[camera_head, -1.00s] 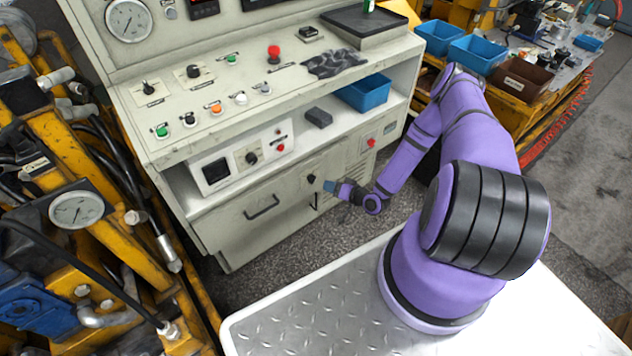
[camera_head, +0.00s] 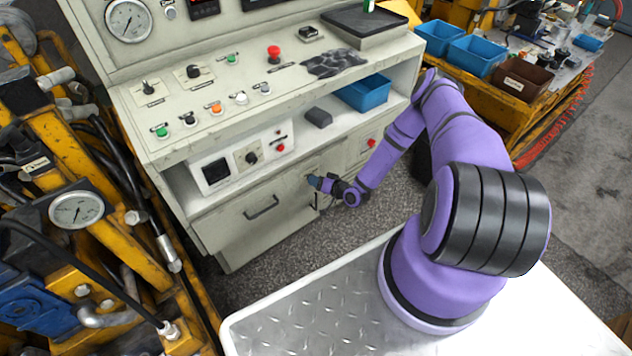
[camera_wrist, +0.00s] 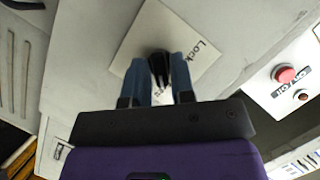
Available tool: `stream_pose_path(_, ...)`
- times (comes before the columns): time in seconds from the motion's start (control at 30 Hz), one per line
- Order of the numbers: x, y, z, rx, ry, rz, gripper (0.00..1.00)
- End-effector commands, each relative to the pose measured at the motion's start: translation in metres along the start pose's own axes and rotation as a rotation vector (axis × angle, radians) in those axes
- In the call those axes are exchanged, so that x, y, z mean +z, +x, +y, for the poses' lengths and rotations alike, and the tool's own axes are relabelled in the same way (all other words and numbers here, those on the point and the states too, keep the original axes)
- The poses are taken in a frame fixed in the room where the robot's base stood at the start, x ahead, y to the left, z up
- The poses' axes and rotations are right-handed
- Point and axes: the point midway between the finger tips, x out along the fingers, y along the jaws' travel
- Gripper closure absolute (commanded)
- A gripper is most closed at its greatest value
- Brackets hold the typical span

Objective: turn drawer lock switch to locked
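The drawer lock switch (camera_wrist: 158,66) is a black knob on a pale plate (camera_wrist: 188,31) marked "Lock" in the wrist view. My gripper (camera_wrist: 160,72) has its two blue fingers on either side of the knob, slightly apart from each other. The knob sits between the fingertips; I cannot tell whether they press on it. In the head view my gripper (camera_head: 314,181) is at the drawer front and covers the switch. The drawer (camera_head: 236,225) with its dark handle (camera_head: 262,208) is to the left and looks shut.
A panel with a red button (camera_wrist: 285,74) is to the right of the switch in the wrist view. Above the drawer, an open shelf holds a dark grey block (camera_head: 318,117) and a blue bin (camera_head: 366,92). Yellow machinery (camera_head: 130,290) stands at the left.

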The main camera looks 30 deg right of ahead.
Motion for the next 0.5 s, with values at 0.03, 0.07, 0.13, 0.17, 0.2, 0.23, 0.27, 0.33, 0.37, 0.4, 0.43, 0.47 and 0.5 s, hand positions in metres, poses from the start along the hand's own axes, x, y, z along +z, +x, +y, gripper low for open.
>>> stream_pose_path(0.03,-0.0002,0.0005,-0.0001,0.0,0.0,0.0,1.0)
stream_pose_path(0.07,-0.0002,0.0006,-0.0002,0.0,0.0,0.0,1.0)
stream_pose_path(0.13,-0.0003,0.0007,-0.0002,0.0,0.0,0.0,1.0)
stream_pose_path(0.17,-0.0004,0.0008,-0.0002,0.0,0.0,0.0,1.0)
stream_pose_path(0.2,-0.0005,0.0009,-0.0002,0.0,0.0,0.001,1.0)
stream_pose_path(0.23,-0.0005,0.001,-0.0003,0.0,-0.001,0.001,1.0)
stream_pose_path(0.27,-0.0006,0.0011,-0.0003,0.0,-0.001,0.001,1.0)
stream_pose_path(0.33,-0.0006,0.0013,-0.0004,0.002,-0.006,0.001,1.0)
stream_pose_path(0.37,-0.0006,0.0014,-0.0005,0.004,-0.009,0.001,1.0)
stream_pose_path(0.4,-0.0007,0.0015,-0.0006,0.006,-0.016,0.001,1.0)
stream_pose_path(0.43,-0.0007,0.0016,-0.0007,0.009,-0.023,0.001,1.0)
stream_pose_path(0.47,-0.0007,0.0016,-0.0009,0.012,-0.03,0.0,1.0)
stream_pose_path(0.5,-0.0006,0.0017,-0.0011,0.017,-0.043,0.0,1.0)
